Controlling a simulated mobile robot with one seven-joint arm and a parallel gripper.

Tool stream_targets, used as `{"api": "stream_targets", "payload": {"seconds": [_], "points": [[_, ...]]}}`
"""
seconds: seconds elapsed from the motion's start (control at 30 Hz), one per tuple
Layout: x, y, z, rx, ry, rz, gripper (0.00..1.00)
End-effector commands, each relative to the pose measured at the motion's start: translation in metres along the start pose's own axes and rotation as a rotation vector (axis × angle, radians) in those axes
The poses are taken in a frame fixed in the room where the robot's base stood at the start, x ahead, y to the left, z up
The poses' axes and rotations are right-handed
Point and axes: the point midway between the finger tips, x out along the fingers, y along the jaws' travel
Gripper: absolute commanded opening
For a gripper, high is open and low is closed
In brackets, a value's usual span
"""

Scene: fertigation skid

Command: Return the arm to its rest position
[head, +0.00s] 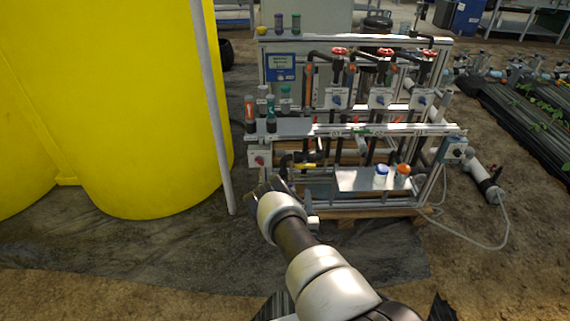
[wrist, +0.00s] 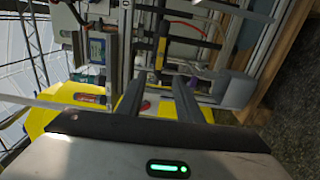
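My arm reaches from the bottom of the head view toward the lower left front of the skid (head: 378,129). My gripper (head: 268,186) is at its far end, small and partly hidden by my wrist. In the wrist view, my gripper (wrist: 158,88) shows two dark fingers set apart, with no held object seen between them. They point at the skid's pipework and frame. A yellow-handled valve or tool (wrist: 162,47) shows beyond the fingertips. I cannot tell the exact gap between the fingertips and the skid.
A large yellow tank (head: 135,110) and a pale upright pole (head: 211,105) stand left of my gripper. A blue-capped jar (head: 380,178) and an orange-capped jar (head: 402,177) stand on the skid's lower shelf. A hose loops at the right. Dark ground cover lies open in front.

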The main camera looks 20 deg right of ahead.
Motion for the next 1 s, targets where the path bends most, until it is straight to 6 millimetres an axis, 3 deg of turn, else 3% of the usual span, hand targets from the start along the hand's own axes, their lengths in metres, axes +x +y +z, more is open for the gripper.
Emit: {"api": "stream_targets", "payload": {"seconds": [0.17, 0.27, 0.43, 0.6, 0.77, 0.87, 1.0], "points": [[0.005, 0.006, -0.001, 0.014, -0.006, -0.003, 0.33], [0.024, 0.025, -0.004, 0.072, -0.033, -0.028, 0.33], [0.069, 0.090, -0.015, 0.284, -0.113, -0.126, 0.33], [0.090, 0.166, -0.032, 0.531, -0.183, -0.253, 0.33], [0.081, 0.240, -0.053, 0.746, -0.226, -0.377, 0.33], [0.063, 0.286, -0.067, 0.867, -0.245, -0.459, 0.33], [0.020, 0.348, -0.085, 1.011, -0.268, -0.577, 0.33]]}}
